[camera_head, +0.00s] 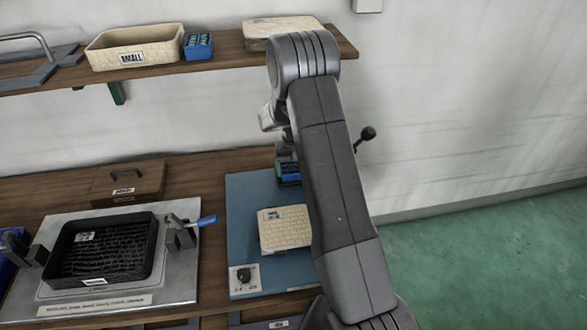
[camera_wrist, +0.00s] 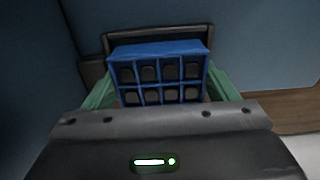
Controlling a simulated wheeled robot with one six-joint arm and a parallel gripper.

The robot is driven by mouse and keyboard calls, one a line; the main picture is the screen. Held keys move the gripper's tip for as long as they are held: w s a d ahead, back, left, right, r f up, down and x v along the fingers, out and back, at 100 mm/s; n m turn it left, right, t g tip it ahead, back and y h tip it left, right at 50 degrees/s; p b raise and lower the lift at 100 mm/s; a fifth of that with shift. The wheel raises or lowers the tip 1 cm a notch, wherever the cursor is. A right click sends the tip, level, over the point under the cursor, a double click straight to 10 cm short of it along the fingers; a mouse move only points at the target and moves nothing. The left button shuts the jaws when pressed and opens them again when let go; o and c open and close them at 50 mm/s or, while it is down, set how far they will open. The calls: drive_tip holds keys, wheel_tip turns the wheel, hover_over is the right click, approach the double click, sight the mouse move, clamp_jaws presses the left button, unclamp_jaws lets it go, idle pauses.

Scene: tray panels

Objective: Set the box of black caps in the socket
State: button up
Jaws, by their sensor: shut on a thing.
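The box of black caps (camera_wrist: 158,73) is blue, with rows of small compartments holding black caps. My gripper (camera_wrist: 160,90) is shut on it, with a green finger at each side. In the head view the box (camera_head: 289,172) shows at the back right of the blue panel (camera_head: 241,190), partly hidden by my arm. In the wrist view a dark raised frame (camera_wrist: 158,34) shows behind the box; it may be the socket. I cannot tell whether the box is inside it or above it.
A cream lidded box (camera_head: 286,232) and a black knob (camera_head: 244,274) are on the blue panel. A black tray (camera_head: 60,278) sits between clamps at the left. The shelf above holds a cream bin (camera_head: 105,40) and another blue box (camera_head: 198,46).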

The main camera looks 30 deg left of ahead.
drive_tip(key=shift+s+d+f+b, duration=0.15)
drive_tip(key=shift+s+f+b, duration=0.1)
drive_tip(key=shift+f, duration=0.2)
drive_tip(key=shift+s+d+f+b, duration=0.15)
drive_tip(key=shift+f+b, duration=0.1)
drive_tip(key=shift+f, duration=0.2)
idle(0.4)
drive_tip(key=o, duration=1.1)
drive_tip(key=r, duration=0.4)
drive_tip(key=r+b, duration=0.1)
drive_tip(key=r, duration=0.8)
drive_tip(key=shift+w+a+r, duration=0.15)
drive_tip(key=shift+w+r, duration=0.1)
drive_tip(key=shift+r, duration=0.15)
drive_tip(key=shift+f, duration=0.1)
wheel_tip(320, 180, down, 11)
drive_tip(key=shift+w+a+p, duration=0.1)
drive_tip(key=shift+a+p, duration=0.05)
drive_tip(key=shift+p, duration=0.35)
